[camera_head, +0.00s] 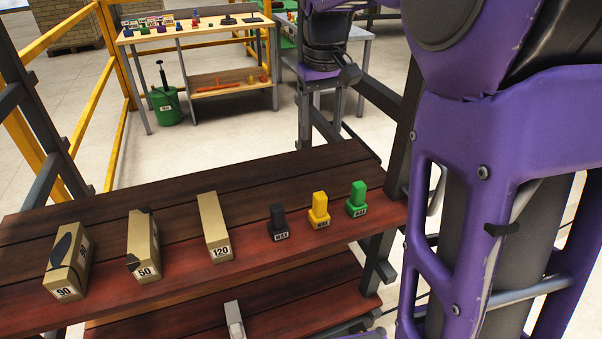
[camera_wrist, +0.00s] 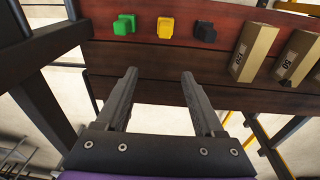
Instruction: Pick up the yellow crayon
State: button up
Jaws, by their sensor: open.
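The yellow crayon (camera_head: 319,210) is a short, thick block with a wider base and a white label. It stands upright on the dark red wooden shelf (camera_head: 265,255), between a black crayon (camera_head: 278,222) and a green crayon (camera_head: 357,200). In the wrist view the yellow crayon (camera_wrist: 166,27) lies beyond the fingertips, roughly midway between them sideways. My gripper (camera_wrist: 159,75) is open and empty, with a clear gap to the crayon. In the head view its fingers are not clearly seen; my purple arm fills the right side.
Three tan boxes marked 90 (camera_head: 68,262), 50 (camera_head: 143,247) and 120 (camera_head: 214,228) stand left of the crayons. A dark upright post (camera_head: 405,130) rises at the shelf's right end. A lower shelf board (camera_head: 290,300) lies below. A workbench (camera_head: 190,35) stands behind.

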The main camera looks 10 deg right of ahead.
jog(key=s, duration=0.2)
jog(key=g+b, duration=0.1)
jog(key=b, duration=0.1)
send_over(320, 194)
jog(key=f, duration=1.1)
jog(key=shift+s+f, duration=0.35)
jog(key=shift+f, duration=0.05)
jog(key=shift+w+f+b, duration=0.15)
jog(key=shift+f+b, duration=0.15)
jog(key=shift+f, duration=1.25)
jog(key=shift+w+f+b, duration=0.1)
jog(key=shift+f+b, duration=0.2)
jog(key=shift+f, duration=1.2)
grip_shut()
